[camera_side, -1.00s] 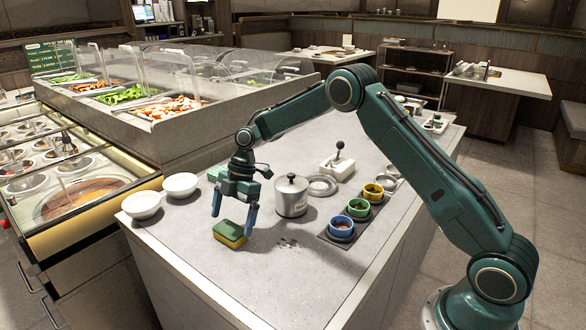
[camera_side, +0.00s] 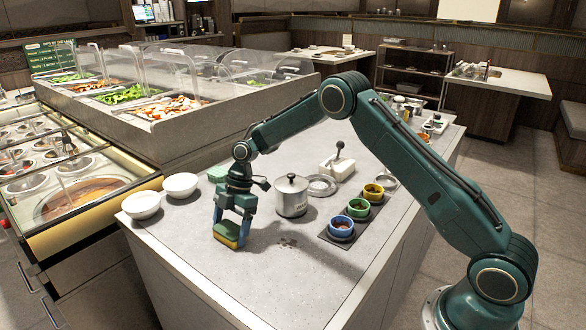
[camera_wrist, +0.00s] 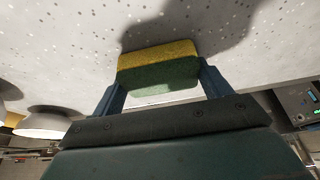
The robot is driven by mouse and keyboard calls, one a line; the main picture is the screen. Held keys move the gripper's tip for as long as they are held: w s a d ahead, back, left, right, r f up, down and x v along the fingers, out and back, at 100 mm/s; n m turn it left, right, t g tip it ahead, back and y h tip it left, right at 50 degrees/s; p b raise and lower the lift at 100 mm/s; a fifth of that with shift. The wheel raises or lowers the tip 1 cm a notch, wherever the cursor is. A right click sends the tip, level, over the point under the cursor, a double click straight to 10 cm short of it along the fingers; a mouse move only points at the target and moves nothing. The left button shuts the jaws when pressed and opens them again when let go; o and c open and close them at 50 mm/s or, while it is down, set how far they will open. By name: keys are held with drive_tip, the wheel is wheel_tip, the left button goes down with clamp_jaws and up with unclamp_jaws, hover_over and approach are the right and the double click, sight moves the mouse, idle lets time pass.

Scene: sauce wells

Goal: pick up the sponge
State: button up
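The sponge (camera_side: 227,235) is a small block, yellow and green, resting on the grey counter near its left front edge. My gripper (camera_side: 232,229) is lowered over it, pointing down, with one blue finger at each end of the sponge. In the wrist view the sponge (camera_wrist: 158,66) lies between the two fingers of my gripper (camera_wrist: 163,82). I see no clear gap at either end, but cannot tell whether the fingers press on it. The fingers hide part of the sponge in the side view.
A lidded metal pot (camera_side: 291,197) stands close to the right of my gripper. Two white bowls, one nearer (camera_side: 141,205) and one farther (camera_side: 181,185), stand left. A dark tray (camera_side: 327,236) holds coloured sauce cups.

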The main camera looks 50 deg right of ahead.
sight(230, 228)
drive_tip(key=c, duration=0.4)
drive_tip(key=shift+o, duration=0.2)
drive_tip(key=shift+r, duration=0.2)
wheel_tip(230, 228, up, 19)
drive_tip(key=shift+r, duration=0.2)
idle(0.4)
drive_tip(key=shift+r, duration=0.1)
idle(0.6)
